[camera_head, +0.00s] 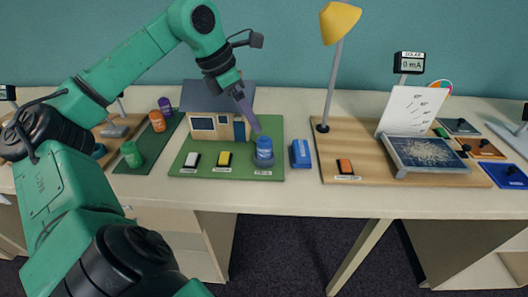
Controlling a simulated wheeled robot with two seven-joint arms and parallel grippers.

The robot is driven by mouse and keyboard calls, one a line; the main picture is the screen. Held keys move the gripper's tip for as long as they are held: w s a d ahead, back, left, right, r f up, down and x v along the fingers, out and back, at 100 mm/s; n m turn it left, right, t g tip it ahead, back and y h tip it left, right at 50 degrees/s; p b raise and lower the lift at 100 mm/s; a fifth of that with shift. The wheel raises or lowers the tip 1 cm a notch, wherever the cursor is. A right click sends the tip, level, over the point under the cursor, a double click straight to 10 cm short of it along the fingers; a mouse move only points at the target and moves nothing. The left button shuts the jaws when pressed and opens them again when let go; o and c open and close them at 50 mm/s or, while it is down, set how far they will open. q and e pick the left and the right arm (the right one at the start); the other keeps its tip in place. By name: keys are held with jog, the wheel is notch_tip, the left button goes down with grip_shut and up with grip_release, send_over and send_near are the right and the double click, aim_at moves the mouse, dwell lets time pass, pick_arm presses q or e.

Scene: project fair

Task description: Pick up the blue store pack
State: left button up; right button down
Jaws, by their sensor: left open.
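The blue store pack (264,148), a short blue cylinder with a paler band, stands upright on a round grey base on the green board (215,162), at the board's right end beside a model house. My left gripper (257,129) reaches down from the upper left. Its purple-grey fingers end just above and slightly left of the pack's top, with nothing held. The fingers overlap in this view, so the gap between them is hard to see. My right gripper is not in view.
The model house (205,122) stands close behind and left of my gripper. A blue block (301,153) lies right of the board. Green (131,154), orange (157,121) and purple (165,106) cylinders stand on a dark mat at left. A yellow lamp (339,22) rises at right.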

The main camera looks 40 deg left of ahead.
aim_at(260, 139)
pick_arm(q)
jog(key=x, duration=1.1)
jog(key=shift+f, duration=0.3)
grip_shut()
